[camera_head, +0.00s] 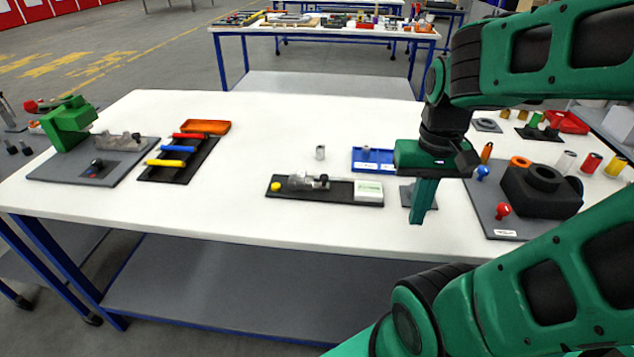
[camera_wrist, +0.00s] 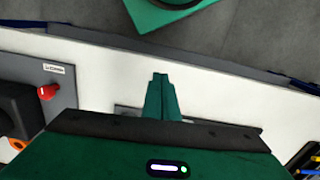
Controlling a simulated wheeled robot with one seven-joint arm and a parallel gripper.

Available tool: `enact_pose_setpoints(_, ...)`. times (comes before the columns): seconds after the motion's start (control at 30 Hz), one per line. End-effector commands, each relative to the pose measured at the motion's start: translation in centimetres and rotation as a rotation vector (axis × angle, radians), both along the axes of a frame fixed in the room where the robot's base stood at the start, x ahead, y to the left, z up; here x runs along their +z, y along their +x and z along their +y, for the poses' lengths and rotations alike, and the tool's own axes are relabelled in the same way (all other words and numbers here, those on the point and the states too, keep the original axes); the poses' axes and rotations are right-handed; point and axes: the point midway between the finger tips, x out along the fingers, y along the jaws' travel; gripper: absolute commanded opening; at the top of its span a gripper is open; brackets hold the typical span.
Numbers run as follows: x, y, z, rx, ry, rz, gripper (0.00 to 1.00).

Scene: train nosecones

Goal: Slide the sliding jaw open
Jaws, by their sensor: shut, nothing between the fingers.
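My gripper (camera_head: 418,218) points down over the right-centre of the table, its green fingers together and empty. In the wrist view its fingertips (camera_wrist: 160,76) also meet, above bare white table near the front edge. To its left lies a black fixture base (camera_head: 335,198) with a yellow button at its left end and a pale labelled block at its right. A translucent grey piece with a dark knob (camera_head: 308,182) sits on this base and may be the sliding jaw; I cannot tell how far open it is. The gripper is apart from this fixture.
A small grey plate (camera_head: 405,190) is partly behind my fingers. A blue tray (camera_head: 372,158) is behind them. At right a grey board (camera_head: 490,222) bears a black block and knobs. At left stand a coloured-bar rack (camera_head: 165,173) and a green fixture (camera_head: 68,125).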

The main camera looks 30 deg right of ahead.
Motion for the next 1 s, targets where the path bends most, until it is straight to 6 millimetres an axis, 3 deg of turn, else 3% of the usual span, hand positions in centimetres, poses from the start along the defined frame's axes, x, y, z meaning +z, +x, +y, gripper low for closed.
enact_pose_setpoints(0.33,0.0,0.0,0.0,0.000,0.000,0.000,0.00)
enact_pose_setpoints(0.37,0.0,0.0,0.0,0.000,0.000,0.000,0.02)
enact_pose_setpoints(0.47,0.6,-0.8,-0.1,-0.009,-0.007,-0.010,0.26)
enact_pose_setpoints(0.53,1.1,0.0,-0.3,-0.040,-0.027,-0.006,0.26)
enact_pose_setpoints(0.67,2.4,4.0,-0.7,-0.166,-0.106,0.008,0.26)
enact_pose_setpoints(0.77,3.6,8.6,-0.1,-0.305,-0.189,-0.006,0.26)
enact_pose_setpoints(0.87,4.7,13.2,1.7,-0.448,-0.261,-0.047,0.26)
enact_pose_setpoints(1.0,5.6,18.8,5.6,-0.627,-0.327,-0.125,0.26)
